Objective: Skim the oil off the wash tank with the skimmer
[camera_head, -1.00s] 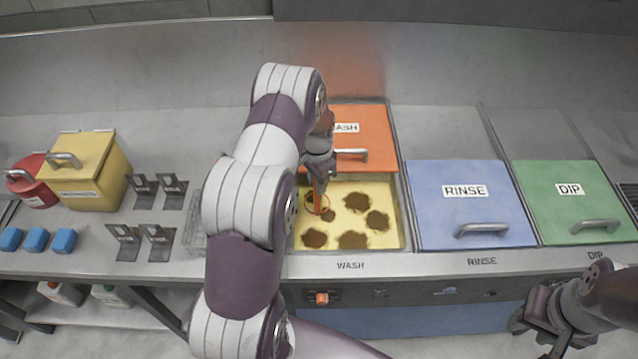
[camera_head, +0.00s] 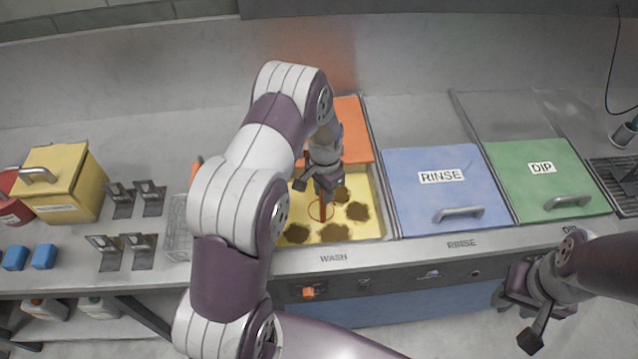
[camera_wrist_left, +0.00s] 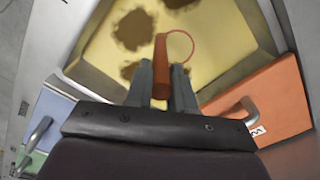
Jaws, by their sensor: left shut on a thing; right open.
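The wash tank (camera_head: 375,228) stands open with yellowish liquid and several dark brown oil patches (camera_head: 334,232); its orange lid (camera_head: 353,120) is slid toward the back. My left gripper (camera_head: 326,190) is over the tank and shut on the orange handle of the skimmer (camera_head: 321,211). The skimmer's thin ring hangs down at the liquid; I cannot tell whether it touches. In the left wrist view the orange handle (camera_wrist_left: 160,70) sits between the fingers and the ring lies over the liquid beside oil patches. My right gripper (camera_head: 515,318) is open and empty, in front of the counter.
To the right are the closed blue rinse lid (camera_head: 440,190) and green dip lid (camera_head: 545,180). To the left are a wire basket (camera_head: 179,240), metal brackets (camera_head: 137,200), a yellow box (camera_head: 75,185) and blue blocks (camera_head: 44,256). A control panel (camera_head: 400,283) runs along the front.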

